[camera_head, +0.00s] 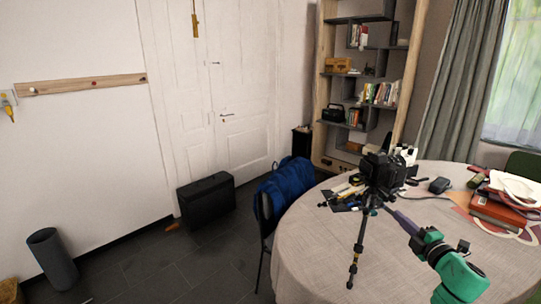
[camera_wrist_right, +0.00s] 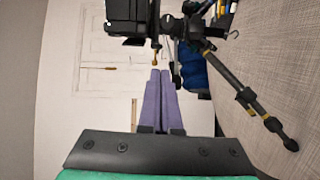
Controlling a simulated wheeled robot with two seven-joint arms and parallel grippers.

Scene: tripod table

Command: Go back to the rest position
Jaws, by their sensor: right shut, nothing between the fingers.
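My right gripper (camera_head: 396,213) reaches in over the table from the lower right. Its purple fingers are shut together and empty; they also show in the wrist view (camera_wrist_right: 160,72). A black camera (camera_head: 383,172) sits on a small tripod (camera_head: 358,238) standing on the round table (camera_head: 318,232). The fingertips are close to the tripod, just below the camera in the head view. In the wrist view the camera (camera_wrist_right: 130,16) and a tripod leg (camera_wrist_right: 240,88) lie just past the fingertips. Whether they touch cannot be told. My left gripper is out of view.
Red book (camera_head: 497,210), cables and a dark small device (camera_head: 439,185) lie on the table's right. Pens and small tools lie left of the tripod. A chair with a blue jacket (camera_head: 283,190) stands at the table's left. A black case (camera_head: 206,199) stands by the door.

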